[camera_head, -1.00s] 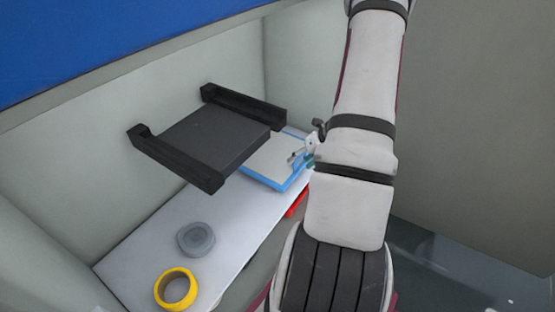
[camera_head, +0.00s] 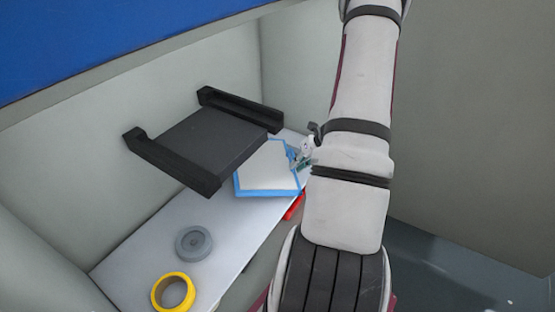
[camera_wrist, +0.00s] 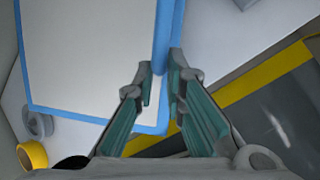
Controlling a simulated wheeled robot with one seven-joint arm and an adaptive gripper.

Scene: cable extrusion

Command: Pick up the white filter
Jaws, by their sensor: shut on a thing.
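The white filter (camera_head: 267,169) is a flat white panel with a blue frame. In the head view it is beside and partly behind the black bracket, to the left of my arm. My gripper (camera_head: 303,157) is at its right edge, partly hidden by my arm. In the wrist view the filter (camera_wrist: 90,55) fills the upper left. My gripper (camera_wrist: 163,90) has its teal-padded fingers on either side of the filter's blue edge, shut on it. Whether the filter is clear of the shelf is hard to tell.
A black bracket (camera_head: 208,145) sticks out from the wall just left of the filter. A grey roll (camera_head: 193,243) and a yellow tape ring (camera_head: 173,292) stand on the white shelf (camera_head: 140,255). A red item (camera_head: 294,207) shows at the shelf's edge.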

